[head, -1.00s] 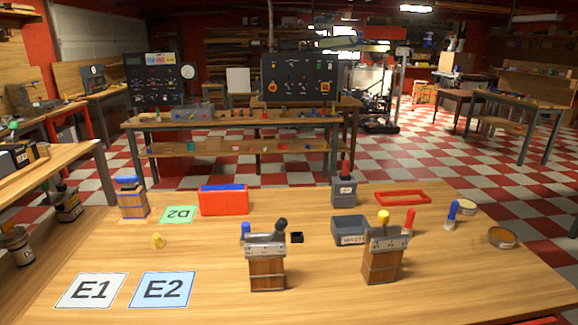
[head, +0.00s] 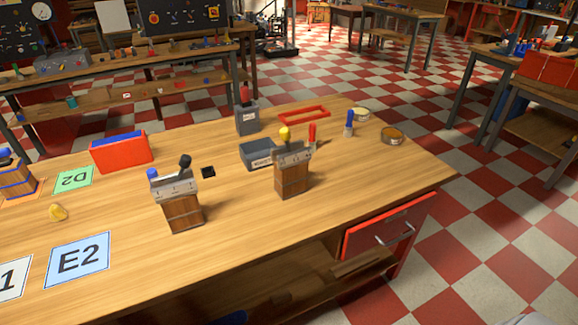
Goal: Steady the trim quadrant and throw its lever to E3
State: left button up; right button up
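Two wooden blocks with grey metal tops stand upright on the table (head: 330,226). The left one (head: 183,212) has a lever with a black knob (head: 185,160), and a blue knob (head: 152,174) shows at its left. The right one (head: 292,178) has a yellow-knobbed lever (head: 285,133). Small marks on their metal tops are too small to read, so I cannot tell which block is the trim quadrant. I can read no E3 mark. Neither of my grippers is in view.
An E2 card (head: 78,259) and a partly cut-off card lie at left. The table's front right is clear, above a red drawer (head: 390,228).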

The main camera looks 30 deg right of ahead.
aim_at(284, 134)
jog(key=k, duration=1.3)
jog(key=z, duration=0.8)
jog(key=i, duration=0.65)
jog(key=z, duration=0.75)
jog(key=i, duration=0.9)
jog(key=u, duration=0.85)
jog(key=i, duration=0.6)
jog(key=u, duration=0.65)
